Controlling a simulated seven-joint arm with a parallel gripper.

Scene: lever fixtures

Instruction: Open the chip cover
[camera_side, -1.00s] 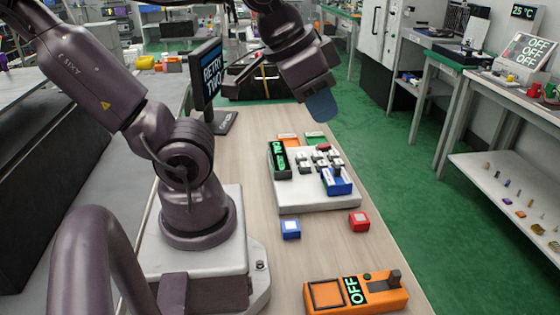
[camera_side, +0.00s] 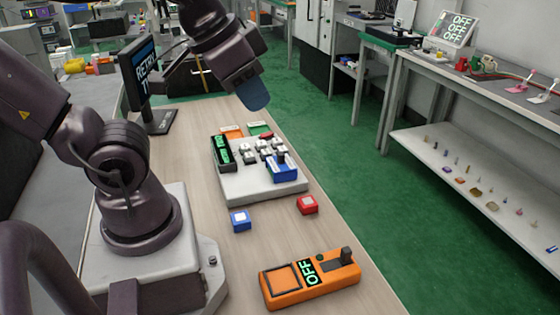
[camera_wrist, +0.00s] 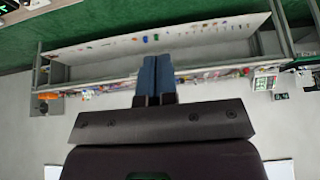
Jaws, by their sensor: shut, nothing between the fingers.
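My gripper (camera_side: 257,97) is shut and empty, with its blue fingers held high above and behind the white fixture board (camera_side: 262,190). In the wrist view the blue fingers (camera_wrist: 157,75) are together and point over the floor toward a shelf. The board carries a blue lever block (camera_side: 282,168), several small white-and-grey switches (camera_side: 263,150) and a dark green-lit display (camera_side: 222,152). I cannot tell which part is the chip cover. An orange device (camera_side: 311,280) at the table front has a framed square panel, a display reading OFF and a dark lever. Nothing touches my gripper.
A blue cube (camera_side: 240,220) and a red cube (camera_side: 307,204) lie in front of the board. A monitor (camera_side: 140,75) stands at the table's back left. A side bench with a lower shelf (camera_side: 470,185) stands at right. The wood between board and orange device is mostly clear.

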